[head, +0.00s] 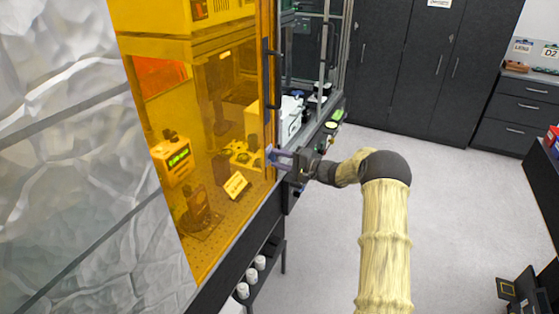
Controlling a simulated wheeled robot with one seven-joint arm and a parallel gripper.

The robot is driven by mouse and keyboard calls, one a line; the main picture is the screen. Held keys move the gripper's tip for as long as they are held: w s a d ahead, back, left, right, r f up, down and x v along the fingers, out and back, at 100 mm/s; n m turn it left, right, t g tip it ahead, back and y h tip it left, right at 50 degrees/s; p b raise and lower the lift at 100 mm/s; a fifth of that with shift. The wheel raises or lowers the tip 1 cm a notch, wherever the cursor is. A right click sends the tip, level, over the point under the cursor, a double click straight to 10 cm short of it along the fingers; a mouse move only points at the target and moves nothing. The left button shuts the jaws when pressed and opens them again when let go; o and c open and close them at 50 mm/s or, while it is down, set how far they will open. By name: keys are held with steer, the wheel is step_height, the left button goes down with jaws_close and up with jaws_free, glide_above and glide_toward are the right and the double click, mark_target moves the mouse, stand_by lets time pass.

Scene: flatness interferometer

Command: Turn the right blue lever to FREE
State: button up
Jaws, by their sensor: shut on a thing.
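My gripper (279,157) is at the front edge of the bench, at the right end of the amber panel. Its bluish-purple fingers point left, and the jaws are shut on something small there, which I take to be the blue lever. The fingers cover most of it, so its angle and any FREE marking cannot be read. No second lever can be made out clearly.
The amber enclosure panel (232,120) stands directly left of my gripper, with a dark vertical handle (266,75). Behind it are instruments and a small label card (235,185). Green and yellow items (333,120) sit beyond my gripper.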

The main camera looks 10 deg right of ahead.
steer(key=shift+d+f, duration=0.1)
steer(key=shift+m+p, duration=0.3)
steer(key=shift+m, duration=8.2)
steer(key=shift+f, duration=0.1)
steer(key=o, duration=1)
steer(key=b+v, duration=0.4)
steer(key=v, duration=1.3)
steer(key=shift+s+d, duration=0.1)
steer(key=shift+d, duration=0.05)
